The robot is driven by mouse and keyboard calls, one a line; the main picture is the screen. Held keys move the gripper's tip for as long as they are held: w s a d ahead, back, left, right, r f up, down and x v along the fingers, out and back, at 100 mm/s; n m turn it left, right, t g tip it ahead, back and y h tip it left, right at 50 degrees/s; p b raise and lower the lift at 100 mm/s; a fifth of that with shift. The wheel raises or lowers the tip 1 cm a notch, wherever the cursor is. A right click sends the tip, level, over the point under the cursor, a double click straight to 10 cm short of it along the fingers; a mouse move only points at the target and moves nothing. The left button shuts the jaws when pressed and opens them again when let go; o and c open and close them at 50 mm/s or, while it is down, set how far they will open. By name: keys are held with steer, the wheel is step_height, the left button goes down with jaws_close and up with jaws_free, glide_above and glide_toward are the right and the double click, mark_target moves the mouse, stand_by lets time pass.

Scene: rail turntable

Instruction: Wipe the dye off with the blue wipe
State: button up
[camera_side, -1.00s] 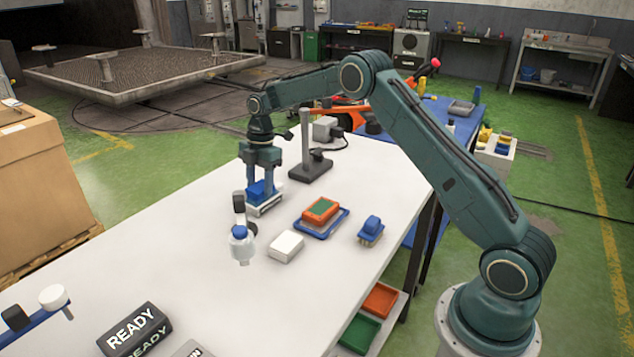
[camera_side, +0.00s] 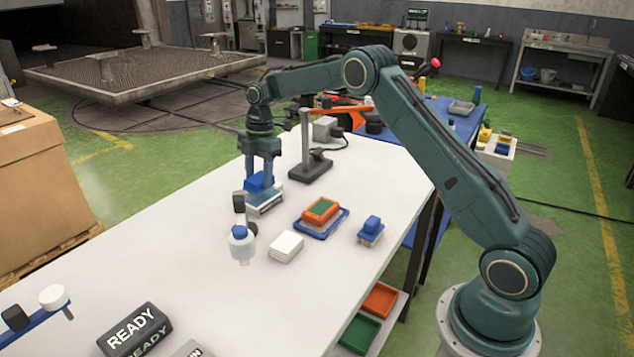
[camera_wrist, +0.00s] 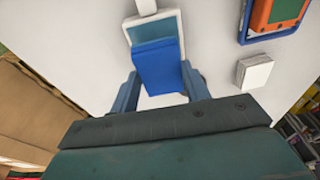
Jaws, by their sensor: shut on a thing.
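My gripper (camera_side: 259,184) is shut on the blue wipe (camera_side: 254,182), at the far left part of the white table. In the wrist view the wipe (camera_wrist: 157,66) is a blue block between my two fingers. It lies over a pale-framed plate (camera_side: 267,204); in the wrist view the plate (camera_wrist: 164,26) shows a light blue-grey face beyond the wipe. The wipe covers part of this face. Whether it touches the face is hard to tell. I cannot pick out dye clearly; the face under the wipe is hidden.
A small jar with a blue cap (camera_side: 241,244) and a white block (camera_side: 286,246) stand in front of the plate. An orange-green block (camera_side: 320,211) on a blue tray and a blue-handled brush (camera_side: 370,231) are to the right. A dark stand (camera_side: 311,167) is behind.

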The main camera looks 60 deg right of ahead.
mark_target(258, 179)
steer(key=shift+r, duration=2.15)
steer(key=shift+s, duration=0.1)
steer(key=shift+s+r, duration=0.3)
steer(key=shift+s, duration=0.4)
steer(key=s, duration=1.5)
steer(key=shift+a+r, duration=0.2)
steer(key=shift+r, duration=0.2)
